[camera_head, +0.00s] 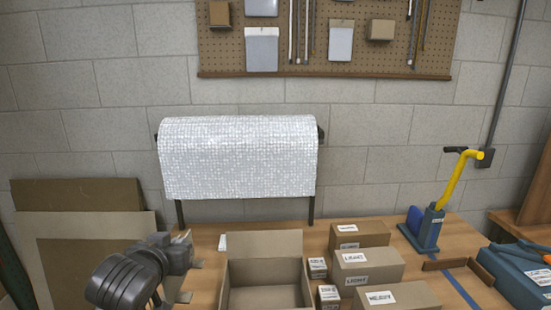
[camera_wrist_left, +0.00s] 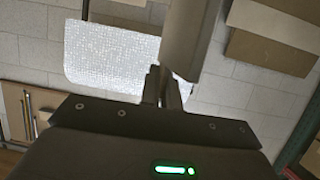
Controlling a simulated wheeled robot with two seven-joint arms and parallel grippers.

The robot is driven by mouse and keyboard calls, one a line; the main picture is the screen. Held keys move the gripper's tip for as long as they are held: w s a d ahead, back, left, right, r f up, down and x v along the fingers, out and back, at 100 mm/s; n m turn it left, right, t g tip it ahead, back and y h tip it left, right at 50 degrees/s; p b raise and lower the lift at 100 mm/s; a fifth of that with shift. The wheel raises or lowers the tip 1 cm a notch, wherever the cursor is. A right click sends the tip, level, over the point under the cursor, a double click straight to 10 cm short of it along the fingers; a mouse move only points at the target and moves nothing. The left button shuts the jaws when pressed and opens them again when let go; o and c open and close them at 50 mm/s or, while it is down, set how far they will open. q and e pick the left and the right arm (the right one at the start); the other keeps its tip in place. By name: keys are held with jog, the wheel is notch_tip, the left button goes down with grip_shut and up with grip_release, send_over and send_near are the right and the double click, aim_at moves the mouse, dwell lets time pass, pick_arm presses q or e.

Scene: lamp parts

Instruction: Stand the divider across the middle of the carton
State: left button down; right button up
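The open carton (camera_head: 264,297) stands on the bench at the bottom middle of the head view, its back flap raised. The part of its inside that shows is empty. My left gripper (camera_head: 188,252) is to the left of the carton, apart from it. In the left wrist view its fingers (camera_wrist_left: 164,90) are close together on a narrow grey-brown piece (camera_wrist_left: 190,38), which looks like the divider seen nearly edge-on. In the head view, tan bits of it (camera_head: 184,297) show beside the gripper; the gripper hides the rest. My right gripper is out of view.
Several labelled boxes (camera_head: 368,266) stand close to the carton's right. A roll of white wrap (camera_head: 238,157) hangs behind the bench. Flat cardboard sheets (camera_head: 78,195) lean at the left. A blue holder with a yellow handle (camera_head: 455,180) stands at the right.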

pick_arm(q)
notch_tip(320, 180, down, 3)
jog(key=shift+w+a+r+b, duration=0.1)
jog(key=shift+b, duration=0.8)
jog(key=shift+f+b, duration=0.4)
